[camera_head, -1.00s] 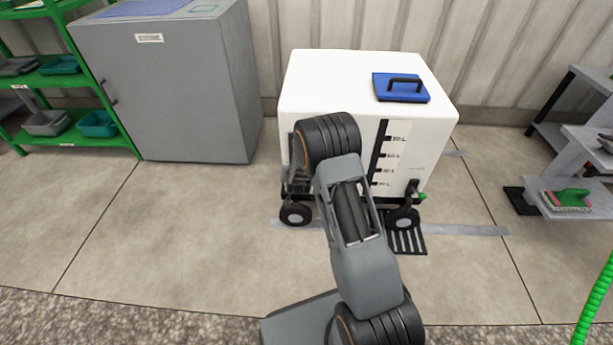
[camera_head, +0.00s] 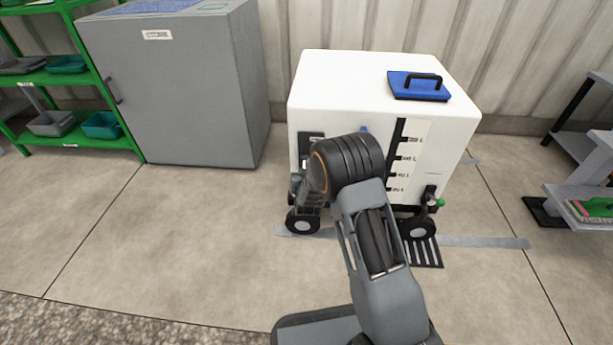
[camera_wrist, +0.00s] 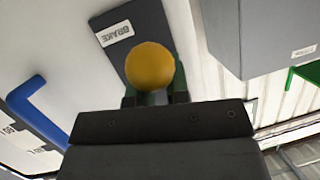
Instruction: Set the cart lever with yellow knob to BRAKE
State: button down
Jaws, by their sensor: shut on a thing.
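The yellow knob (camera_wrist: 149,66) shows in the wrist view, right in front of my gripper (camera_wrist: 155,88). My gripper is shut on the lever at the knob, with one dark green finger on each side. The knob hides the lever's shaft. Behind it is a dark grey plate (camera_wrist: 138,30) with a white BRAKE label (camera_wrist: 115,33), seen upside down. The white cart (camera_head: 350,85) stands on wheels against the wall in the head view. Its dark plate (camera_head: 309,144) shows at its left front. My arm hides the knob there.
A blue lid with a black handle (camera_head: 419,86) sits on the cart's top. A grey cabinet (camera_head: 180,95) and green shelves (camera_head: 80,145) stand to the left. A floor grate (camera_head: 424,252) lies by the right wheel. The floor to the left is clear.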

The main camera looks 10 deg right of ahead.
jog(key=shift+s+a+f, duration=0.2)
jog(key=shift+f, duration=0.35)
jog(key=c, duration=1.1)
grip_release()
jog(key=shift+w+f, duration=0.15)
jog(key=shift+d+r, duration=0.1)
jog(key=shift+r, duration=0.15)
jog(key=p+v, duration=0.5)
jog(key=v, duration=0.8)
jog(key=shift+s+r, duration=0.25)
jog(key=shift+s, duration=0.05)
notch_tip(320, 180, up, 29)
jog(key=s+d+n+g+y+p, duration=0.1)
jog(key=s+g+y+p, duration=0.3)
jog(key=p, duration=1.5)
jog(key=s+d+r+g+h+p, duration=0.1)
jog(key=s+d+r+g+p, duration=0.1)
jog(key=s+r+p, duration=0.3)
jog(key=s+d+r+n+g+h+p, duration=0.1)
jog(key=s+r+p, duration=0.4)
jog(key=r, duration=0.8)
jog(key=s+d+r+n+g+h+p, duration=0.1)
jog(key=s+d+r+g+p, duration=0.2)
jog(key=s+r+p, duration=0.3)
notch_tip(320, 180, up, 3)
jog(key=shift+r+g+p, duration=0.1)
jog(key=shift+g+p, duration=0.4)
jog(key=shift+p, duration=0.55)
